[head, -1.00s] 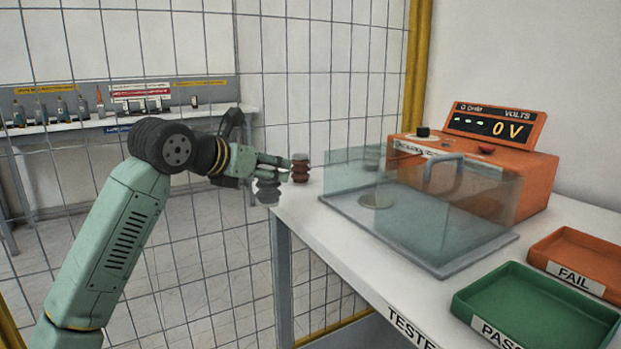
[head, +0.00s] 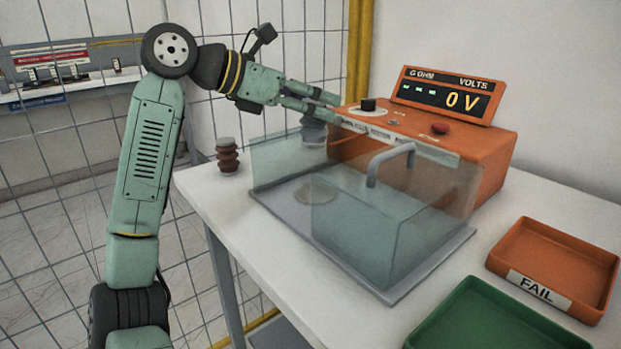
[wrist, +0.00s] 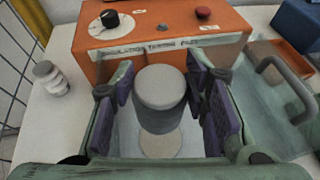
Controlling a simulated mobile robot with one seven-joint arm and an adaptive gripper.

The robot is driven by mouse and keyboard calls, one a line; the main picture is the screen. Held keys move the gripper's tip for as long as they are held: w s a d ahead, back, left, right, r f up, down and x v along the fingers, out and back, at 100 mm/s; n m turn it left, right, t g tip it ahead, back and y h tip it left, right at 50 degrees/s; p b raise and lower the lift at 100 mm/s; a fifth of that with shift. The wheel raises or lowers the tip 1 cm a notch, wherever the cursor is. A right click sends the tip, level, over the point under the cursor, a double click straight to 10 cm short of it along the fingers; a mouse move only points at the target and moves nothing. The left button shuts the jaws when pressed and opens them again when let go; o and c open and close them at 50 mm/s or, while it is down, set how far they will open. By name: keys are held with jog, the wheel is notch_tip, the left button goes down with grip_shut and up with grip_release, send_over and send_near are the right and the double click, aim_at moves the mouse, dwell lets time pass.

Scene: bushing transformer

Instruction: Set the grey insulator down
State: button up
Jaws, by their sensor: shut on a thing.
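My gripper (head: 335,108) is shut on the grey insulator (head: 314,129), holding it upright at the back of the clear-walled test chamber. In the wrist view, my gripper (wrist: 165,92) has its finger pads on both sides of the insulator (wrist: 161,98), whose round top faces the camera. A pale round disc (wrist: 160,147) lies below it; the same disc (head: 317,191) shows on the chamber floor in the head view. The insulator appears raised above the floor. Its lower end is blurred by the glass in the head view.
The orange tester (head: 480,150) reads 0 V beside the chamber. A brown insulator (head: 228,158) stands at the table's left. A pale insulator (wrist: 52,79) stands left in the wrist view. The chamber's handle (head: 388,160) rises in front. FAIL (head: 555,265) and green (head: 490,325) trays lie right.

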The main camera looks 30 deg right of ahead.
jog(key=shift+s+d+f, duration=0.1)
jog(key=shift+d+f, duration=0.1)
notch_tip(320, 180, down, 9)
jog(key=shift+s+f, duration=0.1)
jog(key=shift+f, duration=0.05)
dwell(0.3)
jog(key=shift+f, duration=0.25)
jog(key=o, duration=1.3)
jog(key=shift+r, duration=0.1)
jog(key=shift+o, duration=0.2)
jog(key=shift+r+p, duration=0.3)
jog(key=shift+p, duration=0.05)
jog(key=b+v, duration=0.1)
jog(key=v, duration=1.1)
jog(key=shift+f+b, duration=0.2)
jog(key=shift+b, duration=0.1)
